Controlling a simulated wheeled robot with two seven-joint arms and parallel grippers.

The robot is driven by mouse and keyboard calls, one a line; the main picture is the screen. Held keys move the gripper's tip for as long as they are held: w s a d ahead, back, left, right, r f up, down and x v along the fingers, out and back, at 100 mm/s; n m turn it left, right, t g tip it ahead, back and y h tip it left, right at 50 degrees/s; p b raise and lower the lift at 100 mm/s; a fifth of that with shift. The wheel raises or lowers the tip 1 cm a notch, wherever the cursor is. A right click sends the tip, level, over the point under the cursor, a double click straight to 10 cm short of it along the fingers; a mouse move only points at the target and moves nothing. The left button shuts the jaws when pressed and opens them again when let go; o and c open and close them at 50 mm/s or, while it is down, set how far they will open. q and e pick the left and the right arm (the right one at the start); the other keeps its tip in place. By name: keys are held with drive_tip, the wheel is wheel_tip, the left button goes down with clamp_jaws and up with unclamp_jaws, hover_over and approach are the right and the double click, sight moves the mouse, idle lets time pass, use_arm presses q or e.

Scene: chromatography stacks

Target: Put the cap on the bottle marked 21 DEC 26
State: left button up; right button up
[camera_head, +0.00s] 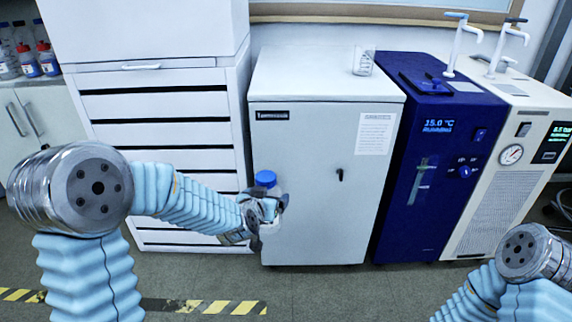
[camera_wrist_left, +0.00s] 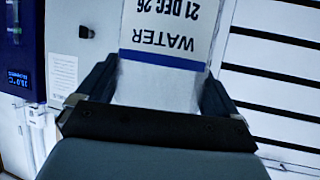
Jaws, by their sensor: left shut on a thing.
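My left gripper (camera_head: 272,206) is shut on a clear bottle (camera_head: 267,190) and holds it in front of the grey-white cabinet. In the left wrist view the bottle (camera_wrist_left: 160,72) is between the two fingers. Its white label, upside down there, reads WATER and 21 DEC 26 above a blue band. In the head view a blue cap (camera_head: 265,178) shows at the top of the bottle; how tightly it sits I cannot tell. The cap is out of the left wrist view. My right arm shows at the lower right, but its gripper is out of view.
The grey-white cabinet (camera_head: 311,130) has a glass beaker (camera_head: 363,61) on top. A drawer unit (camera_head: 160,110) stands to its left. Blue (camera_head: 440,150) and cream (camera_head: 515,160) machines stand to its right. Capped bottles (camera_head: 30,66) stand at the far left. The floor in front is clear.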

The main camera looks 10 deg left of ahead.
use_arm(q)
drive_tip(key=s+d+f+m+g+h, duration=0.1)
drive_tip(key=s+d+f+m+h, duration=0.2)
drive_tip(key=d+f, duration=0.4)
drive_tip(key=s+d+f+m+g+h, duration=0.2)
drive_tip(key=s+d+f+m+h, duration=0.2)
drive_tip(key=d, duration=0.4)
wheel_tip(320, 180, down, 3)
drive_tip(key=shift+s+d+r+m+h, duration=0.15)
drive_tip(key=shift+s+m+h, duration=0.15)
drive_tip(key=shift+s+h, duration=0.2)
